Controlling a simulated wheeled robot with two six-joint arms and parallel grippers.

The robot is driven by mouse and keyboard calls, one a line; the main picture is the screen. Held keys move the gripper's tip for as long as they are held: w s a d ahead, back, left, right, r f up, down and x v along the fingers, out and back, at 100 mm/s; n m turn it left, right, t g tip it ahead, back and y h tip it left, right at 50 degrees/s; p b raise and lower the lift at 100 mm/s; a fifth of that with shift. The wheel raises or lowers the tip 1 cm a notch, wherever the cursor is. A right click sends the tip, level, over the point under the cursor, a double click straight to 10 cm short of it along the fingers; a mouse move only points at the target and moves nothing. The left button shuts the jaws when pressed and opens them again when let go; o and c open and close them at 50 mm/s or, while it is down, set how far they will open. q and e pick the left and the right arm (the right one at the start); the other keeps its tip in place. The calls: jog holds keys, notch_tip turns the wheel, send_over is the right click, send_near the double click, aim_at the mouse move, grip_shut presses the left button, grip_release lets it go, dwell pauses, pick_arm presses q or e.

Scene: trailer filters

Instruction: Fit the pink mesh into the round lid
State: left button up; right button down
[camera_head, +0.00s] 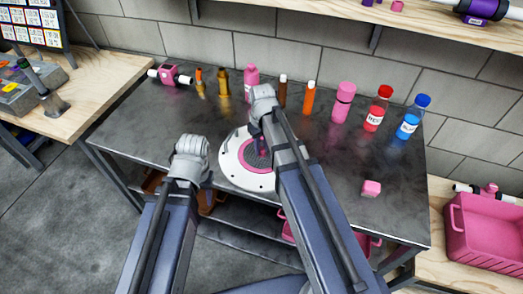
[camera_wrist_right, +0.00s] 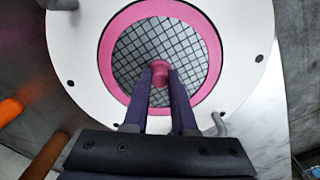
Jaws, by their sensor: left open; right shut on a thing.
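The round lid (camera_head: 232,172) is a white disc lying flat on the dark table; it fills much of the right wrist view (camera_wrist_right: 75,50). The pink mesh (camera_wrist_right: 112,50), a pink ring around a grey grid with a small pink knob, lies over the lid's middle. I cannot tell whether it is seated or slightly above. My right gripper (camera_wrist_right: 170,75) is shut on the mesh's knob; my right arm hides part of lid and mesh in the head view. My left gripper (camera_head: 190,148) is left of the lid, apart from it and empty; its fingertips are hard to make out.
Bottles stand along the table's back, including a red-capped one (camera_head: 378,108) and a blue-capped one (camera_head: 412,117). A pink block (camera_head: 371,188) lies at the right. A pink and white fitting (camera_head: 170,75) is at the back left. A pink bin (camera_head: 485,235) stands beyond the table's right edge.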

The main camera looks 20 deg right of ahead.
aim_at(262, 148)
jog(key=shift+r, duration=0.1)
jog(key=shift+f, duration=0.2)
jog(key=c, duration=0.7)
grip_release()
jog(key=shift+r, duration=0.1)
notch_tip(262, 148, up, 12)
jog(key=p, duration=1.2)
jog(key=shift+n+h, duration=0.3)
jog(key=shift+h, duration=0.3)
jog(key=s+a, duration=0.3)
jog(key=s, duration=0.1)
jog(key=s+a, duration=0.4)
jog(key=s, duration=0.1)
jog(key=s+a, duration=0.3)
jog(key=s, duration=0.2)
jog(key=shift+s+a+r, duration=0.15)
jog(key=shift+s+a, duration=0.05)
jog(key=shift+a, duration=0.05)
